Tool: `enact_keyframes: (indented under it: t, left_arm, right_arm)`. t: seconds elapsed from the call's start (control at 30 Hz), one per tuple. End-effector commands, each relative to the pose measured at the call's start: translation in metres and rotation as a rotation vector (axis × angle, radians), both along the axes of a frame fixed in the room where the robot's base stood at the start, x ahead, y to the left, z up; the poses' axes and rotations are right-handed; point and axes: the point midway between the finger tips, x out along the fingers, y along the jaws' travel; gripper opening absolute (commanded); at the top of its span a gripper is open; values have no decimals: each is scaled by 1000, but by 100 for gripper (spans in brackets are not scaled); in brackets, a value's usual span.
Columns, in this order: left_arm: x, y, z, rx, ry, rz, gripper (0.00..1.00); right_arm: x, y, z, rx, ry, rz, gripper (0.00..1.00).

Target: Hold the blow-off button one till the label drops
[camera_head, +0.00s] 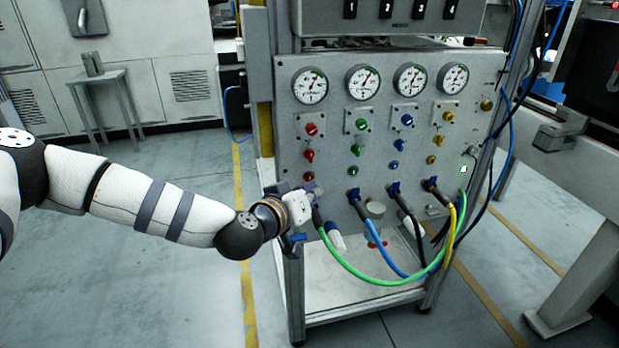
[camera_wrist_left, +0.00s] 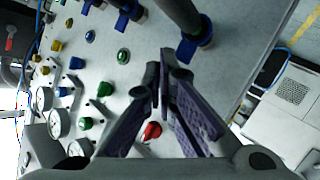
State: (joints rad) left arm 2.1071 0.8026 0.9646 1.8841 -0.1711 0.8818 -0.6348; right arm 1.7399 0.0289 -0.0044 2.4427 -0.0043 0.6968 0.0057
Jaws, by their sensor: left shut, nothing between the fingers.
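The upright grey panel (camera_head: 334,140) carries red, green, blue and yellow columns of controls. In the red column, a small red button (camera_head: 308,177) shows just above my left gripper (camera_head: 312,189). I take it as blow-off button one. My left gripper is shut and empty, its tips at the panel by this button; I cannot tell whether they touch it. In the left wrist view, the dark fingers (camera_wrist_left: 170,68) meet at the tips and hide that spot. A red knob (camera_wrist_left: 151,130) shows between them, farther back. I cannot make out a label for certain. My right gripper is out of view.
Pressure gauges (camera_head: 363,82) sit above the knobs. Blue-handled valves (camera_head: 394,189) and a green hose (camera_head: 365,278) lie close to the gripper's right and below. A numbered switch box (camera_head: 400,14) is on top. Open floor lies left of the stand.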

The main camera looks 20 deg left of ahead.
Motion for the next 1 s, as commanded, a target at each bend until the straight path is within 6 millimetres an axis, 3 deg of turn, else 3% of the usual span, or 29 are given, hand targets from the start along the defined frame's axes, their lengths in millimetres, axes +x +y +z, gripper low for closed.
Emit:
enact_keyframes:
  t: [1.0]
  left_arm:
    - [9,6,0,0,0,0,0]
  right_arm:
    - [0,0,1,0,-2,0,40]
